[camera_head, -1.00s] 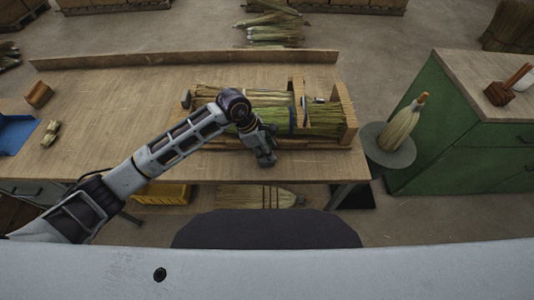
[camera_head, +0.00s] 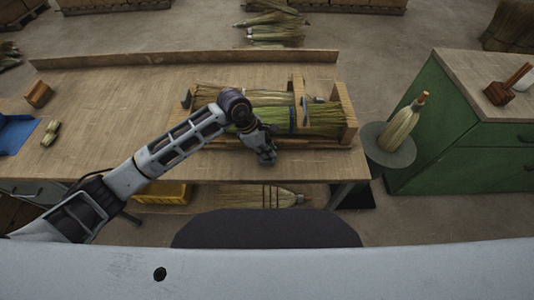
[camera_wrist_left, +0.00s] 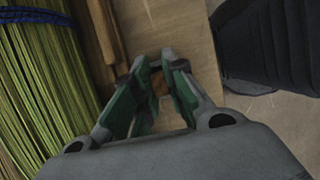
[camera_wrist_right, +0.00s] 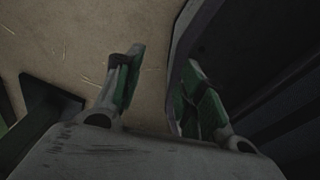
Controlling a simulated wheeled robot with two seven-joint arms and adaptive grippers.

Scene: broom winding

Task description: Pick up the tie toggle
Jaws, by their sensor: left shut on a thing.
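My left gripper (camera_head: 268,158) is at the front edge of the workbench, just in front of the broom-straw bundle in its wooden cradle. In the left wrist view its green-padded fingers (camera_wrist_left: 159,76) are close together on a small brown piece (camera_wrist_left: 157,86), which looks like the tie toggle. Only a little of it shows between the pads; the rest is hidden. The toggle cannot be made out in the head view. My right gripper (camera_wrist_right: 160,75) shows only in its wrist view, with its fingers apart and nothing between them.
The straw bundle (camera_head: 322,119) lies in the cradle (camera_head: 350,125), with a blue band around it. A wooden block (camera_head: 38,94), small straw bundle (camera_head: 50,132) and blue tray (camera_head: 14,134) are at the bench's left. A broom head stands on a round plate (camera_head: 398,158) at right. The bench's middle left is clear.

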